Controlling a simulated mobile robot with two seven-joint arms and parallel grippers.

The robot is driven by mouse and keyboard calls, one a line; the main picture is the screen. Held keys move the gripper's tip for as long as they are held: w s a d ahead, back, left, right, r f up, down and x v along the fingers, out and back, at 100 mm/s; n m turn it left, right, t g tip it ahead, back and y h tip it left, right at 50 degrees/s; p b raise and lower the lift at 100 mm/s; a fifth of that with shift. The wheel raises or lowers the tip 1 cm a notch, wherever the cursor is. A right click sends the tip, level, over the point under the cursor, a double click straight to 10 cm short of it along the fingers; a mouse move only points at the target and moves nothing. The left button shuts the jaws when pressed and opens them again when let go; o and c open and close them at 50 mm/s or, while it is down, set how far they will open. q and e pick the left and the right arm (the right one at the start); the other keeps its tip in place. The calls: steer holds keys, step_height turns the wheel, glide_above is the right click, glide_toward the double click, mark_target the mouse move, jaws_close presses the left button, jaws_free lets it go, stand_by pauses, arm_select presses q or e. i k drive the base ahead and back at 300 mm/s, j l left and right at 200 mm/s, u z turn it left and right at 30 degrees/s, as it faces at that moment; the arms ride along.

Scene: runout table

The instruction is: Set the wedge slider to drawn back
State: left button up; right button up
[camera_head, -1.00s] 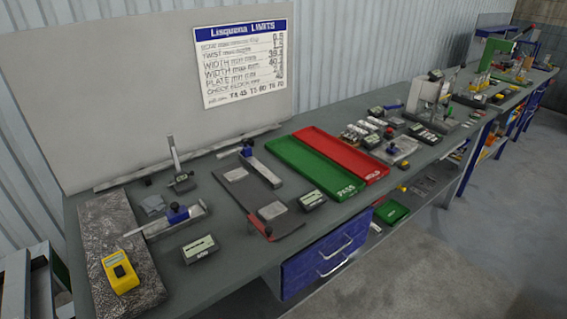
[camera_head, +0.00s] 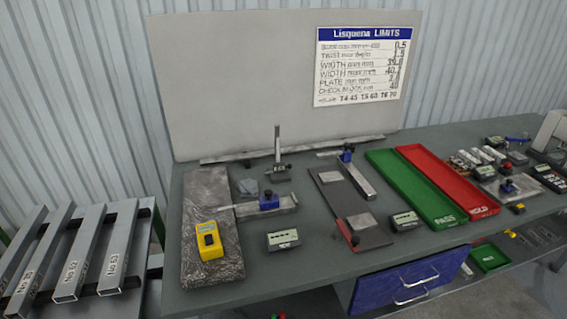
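I cannot tell for sure which part is the wedge slider. A metal bar with a blue block (camera_head: 268,200) lies beside the speckled stone plate (camera_head: 190,270), and a thin strip reaches from it leftward over the plate. A second blue block (camera_head: 346,156) sits near the back end of another metal bar (camera_head: 362,182), beside a dark plate with a red-tipped front corner (camera_head: 335,190). A small blue knob (camera_head: 507,185) stands on a grey plate at the right. Neither of my grippers is in view.
A yellow device (camera_head: 209,240) sits on the stone plate. Small displays (camera_head: 283,240) and (camera_head: 405,222), an upright stand (camera_head: 278,160), a green tray (camera_head: 420,195) and a red tray (camera_head: 450,190) occupy the table. Metal tubes (camera_head: 90,250) lie on a rack at left.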

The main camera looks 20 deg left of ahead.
mark_target(271, 200)
steer(key=i+l+u, duration=0.1)
steer(key=u, duration=0.3)
steer(key=l+u, duration=0.35)
steer(key=i+l+u, duration=0.1)
steer(key=u, duration=0.3)
steer(key=l+u, duration=0.4)
steer(key=l, duration=1.3)
steer(key=k+l+u, duration=0.1)
steer(key=l, duration=0.55)
